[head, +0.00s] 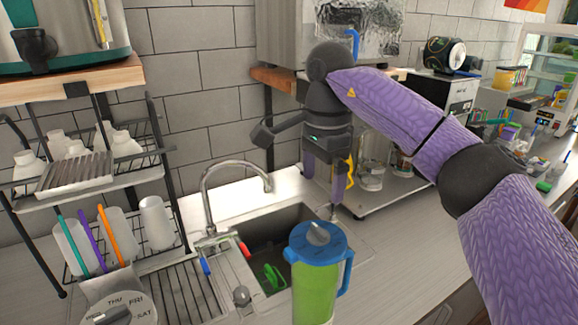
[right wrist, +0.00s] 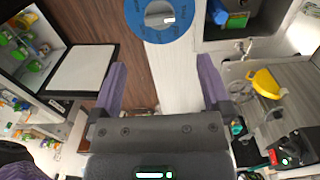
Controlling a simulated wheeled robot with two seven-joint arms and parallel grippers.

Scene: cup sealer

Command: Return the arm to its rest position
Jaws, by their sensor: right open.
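My right arm (head: 400,105), with purple padded links, comes in from the right in the head view and reaches over the counter. My right gripper (head: 325,190) hangs downward beyond the sink, with its two purple fingers apart. In the right wrist view the gripper (right wrist: 163,85) is open, with nothing held between its fingers. A jug (head: 316,275) with a blue lid stands in front of the sink, apart from the gripper. The jug's blue lid also shows at the top of the right wrist view (right wrist: 160,33). My left gripper is in neither view.
A sink (head: 285,235) with a curved faucet (head: 207,200) lies left of the gripper. A dish rack (head: 160,165) with cups stands at left. A metal tray (head: 385,190) with glass containers is behind the gripper. The counter (head: 400,250) right of the jug is clear.

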